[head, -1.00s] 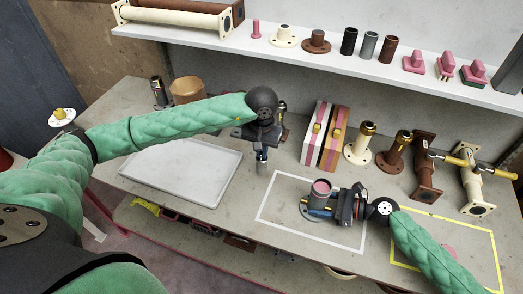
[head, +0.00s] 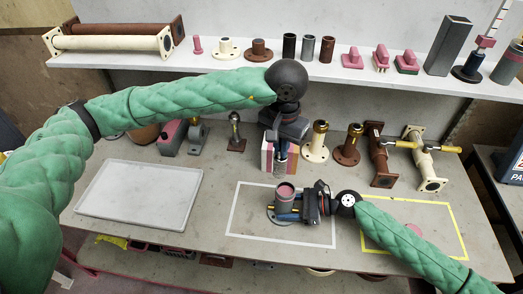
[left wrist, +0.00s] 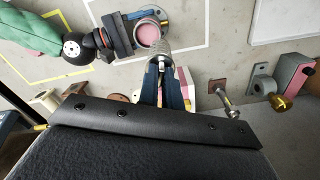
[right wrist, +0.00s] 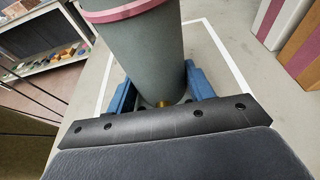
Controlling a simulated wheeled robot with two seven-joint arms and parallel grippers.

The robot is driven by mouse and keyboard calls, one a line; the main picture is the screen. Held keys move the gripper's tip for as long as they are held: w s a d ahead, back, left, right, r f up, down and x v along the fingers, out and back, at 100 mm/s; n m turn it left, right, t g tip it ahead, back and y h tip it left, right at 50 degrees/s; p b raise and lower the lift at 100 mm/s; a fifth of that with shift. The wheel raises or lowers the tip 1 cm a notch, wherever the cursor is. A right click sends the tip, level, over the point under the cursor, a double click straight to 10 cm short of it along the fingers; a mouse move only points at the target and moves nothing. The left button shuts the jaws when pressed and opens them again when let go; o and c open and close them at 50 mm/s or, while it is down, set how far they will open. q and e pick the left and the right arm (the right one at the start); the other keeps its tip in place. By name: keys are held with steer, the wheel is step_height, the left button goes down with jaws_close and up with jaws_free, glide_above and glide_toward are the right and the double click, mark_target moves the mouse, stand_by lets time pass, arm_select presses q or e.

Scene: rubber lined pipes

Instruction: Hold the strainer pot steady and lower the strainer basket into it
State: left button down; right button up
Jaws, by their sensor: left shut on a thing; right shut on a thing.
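The strainer pot (head: 287,199) is a grey cylinder with a pink rim and pink inside, upright within the white outline on the bench. My right gripper (head: 292,214) is shut on its lower side; the right wrist view shows the grey wall (right wrist: 140,60) between blue fingers. My left gripper (head: 280,146) is shut on the strainer basket (head: 280,153), a slim grey mesh cylinder hanging roughly upright. In the head view the basket is above the pot's opening and apart from it. In the left wrist view the basket (left wrist: 159,58) partly overlaps the pot's pink opening (left wrist: 148,35).
A pink-and-white box (head: 267,152) stands behind the basket. Flanged pipes, a cream one (head: 316,142) and a brown one (head: 348,146), stand to its right. An empty white tray (head: 140,192) lies left. The yellow-outlined area (head: 462,225) lies right, partly under my right arm.

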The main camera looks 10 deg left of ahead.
arm_select(q)
steer(key=shift+m, duration=0.5)
steer(key=shift+s+d+f, duration=0.4)
steer(key=shift+d+f, duration=0.2)
steer(key=shift+f, duration=0.2)
steer(key=shift+s+d+f, duration=0.4)
steer(key=shift+d+f, duration=0.15)
steer(key=shift+f, duration=0.2)
steer(key=shift+f, duration=2.5)
stand_by(0.8)
steer(key=c, duration=1.5)
jaws_free()
step_height(320, 180, up, 12)
